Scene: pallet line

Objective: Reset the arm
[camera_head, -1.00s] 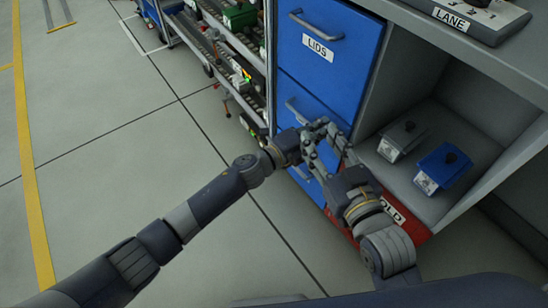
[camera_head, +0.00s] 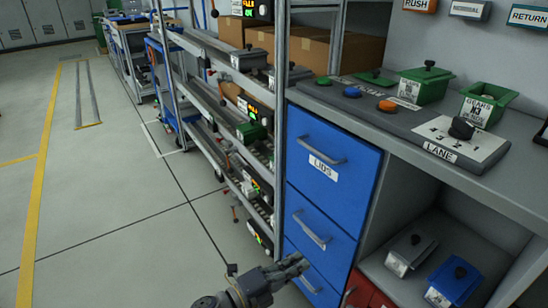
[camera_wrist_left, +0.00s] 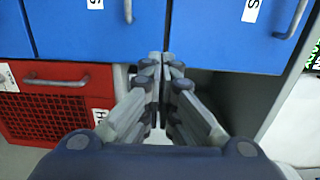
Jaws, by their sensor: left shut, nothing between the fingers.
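My left gripper (camera_head: 298,264) shows at the bottom middle of the head view, in front of the lowest blue drawer (camera_head: 312,276). Its fingers are together with nothing between them. In the left wrist view the same gripper (camera_wrist_left: 166,62) points at the cabinet front, its fingertips meeting near the blue drawer fronts (camera_wrist_left: 95,32). Only the end of the left arm shows in the head view; the rest is below the frame. My right gripper is out of view.
The drawer labelled LIDS (camera_head: 330,165) is above, with the counter and LANE panel (camera_head: 465,140) to the right. A grey and a blue lidded box (camera_head: 453,281) stand in the open shelf. A red mesh drawer (camera_wrist_left: 50,110) is low left in the wrist view. Floor at left is clear.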

